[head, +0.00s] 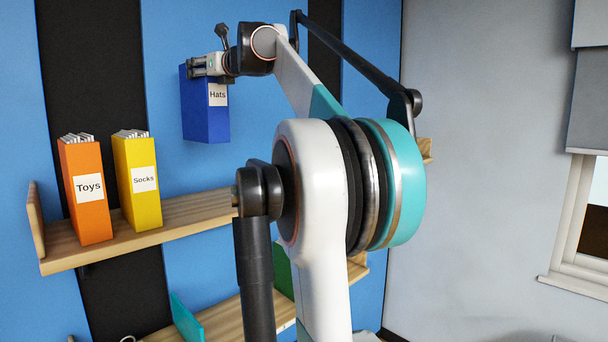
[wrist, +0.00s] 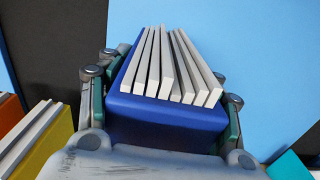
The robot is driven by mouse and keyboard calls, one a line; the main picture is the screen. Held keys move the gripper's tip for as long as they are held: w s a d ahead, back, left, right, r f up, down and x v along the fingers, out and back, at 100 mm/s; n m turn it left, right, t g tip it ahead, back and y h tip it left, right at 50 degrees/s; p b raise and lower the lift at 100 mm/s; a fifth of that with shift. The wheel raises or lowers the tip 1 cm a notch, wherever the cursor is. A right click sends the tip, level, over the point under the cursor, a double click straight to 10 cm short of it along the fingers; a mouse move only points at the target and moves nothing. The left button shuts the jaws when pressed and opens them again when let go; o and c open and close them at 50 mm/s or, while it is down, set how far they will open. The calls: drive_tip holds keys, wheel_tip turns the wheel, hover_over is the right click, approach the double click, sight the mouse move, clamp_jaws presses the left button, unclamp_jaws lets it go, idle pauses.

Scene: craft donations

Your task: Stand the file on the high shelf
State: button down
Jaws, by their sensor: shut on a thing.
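The file is blue with a white label reading "Hats" (head: 209,115). My gripper (head: 203,68) is shut on its top part and holds it upright in the air, above and to the right of the yellow file. In the wrist view the blue file (wrist: 165,112) sits between both fingers, with white pages showing at its top. The high shelf (head: 180,222) is a wooden board on the blue and black wall. The file's bottom is above the board, with blue wall showing between them. My arm hides the shelf's middle.
An orange file (head: 86,200) labelled "Toys" and a yellow file (head: 140,190) labelled "Socks" stand on the high shelf's left part. Bare board lies right of the yellow file. A lower shelf (head: 225,318) holds a teal thing (head: 186,320) and a green thing (head: 284,280).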

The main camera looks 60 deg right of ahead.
sight(209, 141)
wheel_tip(209, 141, down, 20)
drive_tip(key=shift+w+r+p, duration=0.15)
drive_tip(key=shift+r+p, duration=0.1)
drive_tip(key=shift+p, duration=0.25)
drive_tip(key=shift+f, duration=0.1)
drive_tip(key=shift+c, duration=1.2)
unclamp_jaws()
